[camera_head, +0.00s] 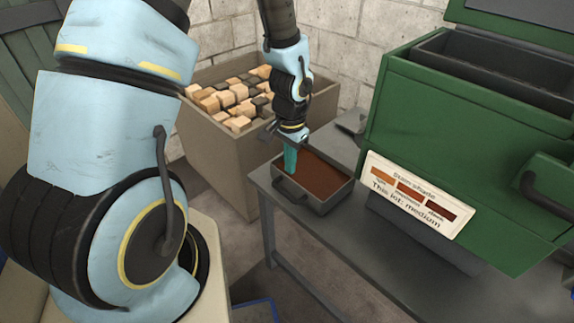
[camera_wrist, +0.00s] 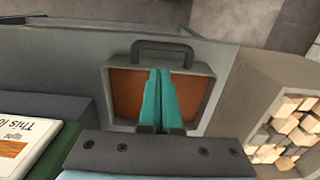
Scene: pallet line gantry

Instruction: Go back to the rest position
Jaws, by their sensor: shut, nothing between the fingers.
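My gripper (camera_head: 290,161) has teal fingers pointing down, pressed together and empty. In the head view it is over the left part of a small grey tray (camera_head: 321,206) with a handle and a reddish-brown filling. In the wrist view the shut fingers (camera_wrist: 158,84) reach across the middle of the tray (camera_wrist: 210,97), toward its handle (camera_wrist: 161,47). I cannot tell whether the fingertips touch the filling.
The tray stands on a grey table (camera_head: 388,262). A green machine (camera_head: 440,130) with a label (camera_head: 415,195) reading "This lot: medium" stands at the right. A large bin (camera_head: 215,153) of tan and dark blocks is behind, left of the table. A block wall closes the back.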

